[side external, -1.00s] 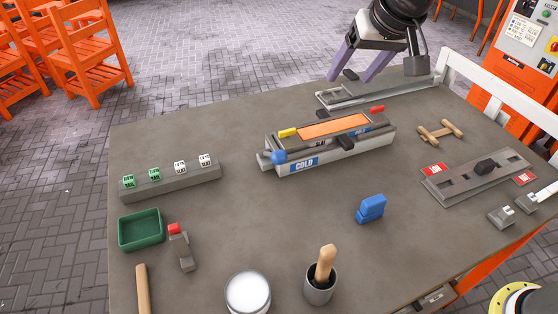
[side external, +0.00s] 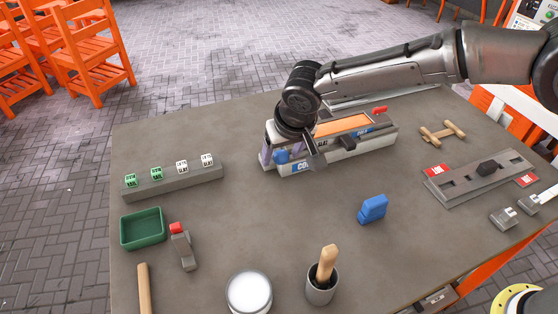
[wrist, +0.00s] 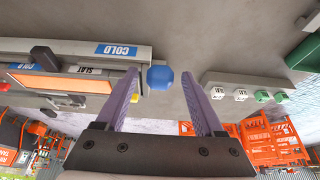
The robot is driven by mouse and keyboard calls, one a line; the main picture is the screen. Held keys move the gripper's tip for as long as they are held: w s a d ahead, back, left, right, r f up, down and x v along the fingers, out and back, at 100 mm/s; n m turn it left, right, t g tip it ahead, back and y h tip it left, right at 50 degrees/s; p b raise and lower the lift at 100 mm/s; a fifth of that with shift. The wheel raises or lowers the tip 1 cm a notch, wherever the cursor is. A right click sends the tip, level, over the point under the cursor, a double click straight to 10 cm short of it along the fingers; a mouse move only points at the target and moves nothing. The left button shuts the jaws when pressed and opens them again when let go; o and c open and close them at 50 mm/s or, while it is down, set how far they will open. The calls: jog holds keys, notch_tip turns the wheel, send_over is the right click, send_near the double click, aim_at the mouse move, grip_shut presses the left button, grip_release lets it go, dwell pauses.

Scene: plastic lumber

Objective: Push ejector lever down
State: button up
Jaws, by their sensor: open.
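The grey mould (side external: 348,150) with COLD labels and an orange top strip lies mid-table. A blue knob (side external: 282,156) is at its left end; I cannot tell if this belongs to the ejector lever. My gripper (side external: 280,150) is over that end, pointing down, open and empty. In the wrist view, the purple fingers of my gripper (wrist: 160,76) are spread, with the blue knob (wrist: 160,78) showing between their tips. Contact cannot be told. The mould (wrist: 70,50) also shows there at left. A red handle (side external: 380,110) is at its far right end.
A grey rack with green and white blocks (side external: 172,183) stands left. A green tray (side external: 142,228), a red-tipped lever piece (side external: 182,246), a white-filled pot (side external: 249,291), a cup with a wooden handle (side external: 321,284) and a blue block (side external: 373,209) are in front. A slotted plate (side external: 480,178) lies right.

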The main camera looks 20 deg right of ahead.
jog(key=shift+x, duration=2.25)
grip_shut()
